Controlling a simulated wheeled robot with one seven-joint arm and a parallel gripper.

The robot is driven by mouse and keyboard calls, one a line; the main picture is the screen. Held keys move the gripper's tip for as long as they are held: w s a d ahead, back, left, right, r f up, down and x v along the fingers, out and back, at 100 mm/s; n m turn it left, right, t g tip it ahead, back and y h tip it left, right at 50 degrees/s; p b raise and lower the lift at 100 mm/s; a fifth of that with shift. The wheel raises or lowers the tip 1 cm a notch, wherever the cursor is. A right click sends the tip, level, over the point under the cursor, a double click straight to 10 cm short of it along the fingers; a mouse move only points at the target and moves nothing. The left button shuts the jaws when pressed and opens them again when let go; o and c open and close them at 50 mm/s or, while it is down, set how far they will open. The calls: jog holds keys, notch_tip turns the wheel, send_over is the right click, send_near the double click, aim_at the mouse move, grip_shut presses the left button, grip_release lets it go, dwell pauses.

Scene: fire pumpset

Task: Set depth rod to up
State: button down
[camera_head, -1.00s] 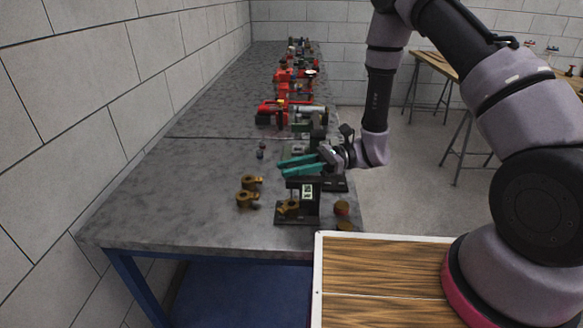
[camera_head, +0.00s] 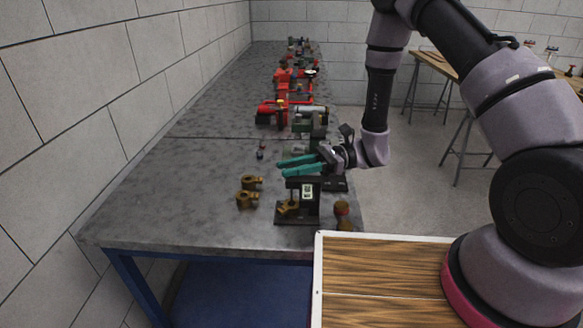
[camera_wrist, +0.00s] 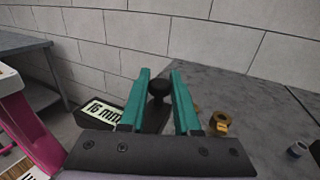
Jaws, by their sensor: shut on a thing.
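My gripper (camera_head: 280,168) has teal fingers and reaches in from the right, just above the stand's top. In the wrist view, my gripper (camera_wrist: 160,75) is shut on a round black knob (camera_wrist: 159,88), apparently the top of the depth rod.
Two brass fittings (camera_head: 249,191) lie left of the stand. A brass piece with a red-brown top (camera_head: 341,214) stands to its right. Red and green equipment (camera_head: 285,112) fills the table farther back. The left table area is clear.

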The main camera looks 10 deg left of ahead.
jog(key=shift+w+r, duration=0.1)
jog(key=shift+r, duration=2.4)
jog(key=c, duration=0.6)
grip_release()
jog(key=shift+d, duration=0.1)
jog(key=v, duration=1)
jog(key=shift+w+d, duration=0.15)
jog(key=shift+d, duration=0.1)
jog(key=shift+r, duration=0.1)
